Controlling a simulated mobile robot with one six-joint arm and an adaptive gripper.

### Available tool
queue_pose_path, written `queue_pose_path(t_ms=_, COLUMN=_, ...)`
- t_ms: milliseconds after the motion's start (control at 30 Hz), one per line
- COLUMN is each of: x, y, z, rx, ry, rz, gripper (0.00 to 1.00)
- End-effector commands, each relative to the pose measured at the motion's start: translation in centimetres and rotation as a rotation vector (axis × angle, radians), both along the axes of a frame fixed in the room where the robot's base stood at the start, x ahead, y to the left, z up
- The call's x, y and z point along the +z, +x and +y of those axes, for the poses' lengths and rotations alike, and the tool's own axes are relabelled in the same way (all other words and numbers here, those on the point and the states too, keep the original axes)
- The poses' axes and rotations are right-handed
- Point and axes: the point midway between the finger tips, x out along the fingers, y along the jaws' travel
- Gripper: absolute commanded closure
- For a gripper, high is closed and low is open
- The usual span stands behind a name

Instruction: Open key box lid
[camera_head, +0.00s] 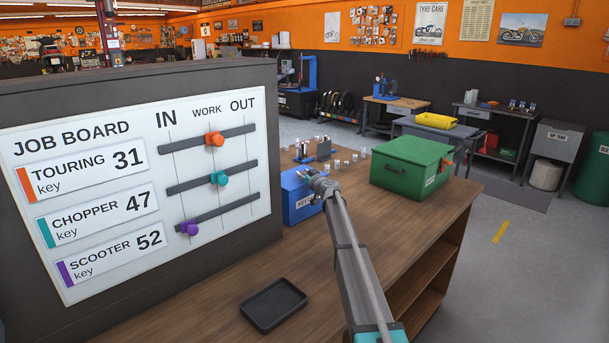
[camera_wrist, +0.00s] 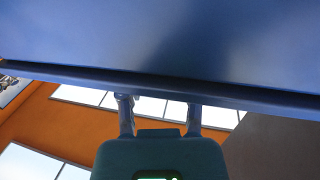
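The blue key box (camera_head: 298,196) stands on the wooden bench beside the job board, with a partly covered white label on its front. My gripper (camera_head: 314,181) is at the box's upper right front and hides part of it. In the wrist view my gripper (camera_wrist: 160,108) shows two fingers apart with a clear gap between them. A broad blue surface (camera_wrist: 160,45), apparently part of the key box, fills the upper part of that view. Its edge runs just past the fingertips. I cannot tell whether they touch it, or whether the lid is raised.
The job board (camera_head: 130,190) with three coloured sliders stands at left. A green box (camera_head: 410,168) sits right of the key box. A black tray (camera_head: 273,305) lies at the bench front. Small items (camera_head: 325,150) stand behind the key box. Bare bench top lies between.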

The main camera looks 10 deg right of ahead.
Motion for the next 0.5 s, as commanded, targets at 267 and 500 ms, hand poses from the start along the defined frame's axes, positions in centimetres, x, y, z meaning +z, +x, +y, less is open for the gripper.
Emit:
queue_pose_path(t_ms=267, x=0.00, y=0.02, z=0.01, rx=0.000, ry=0.000, rz=0.000, gripper=1.00)
queue_pose_path(t_ms=500, x=0.14, y=0.08, z=-0.16, rx=-0.002, ry=-0.002, rz=0.004, gripper=1.00)
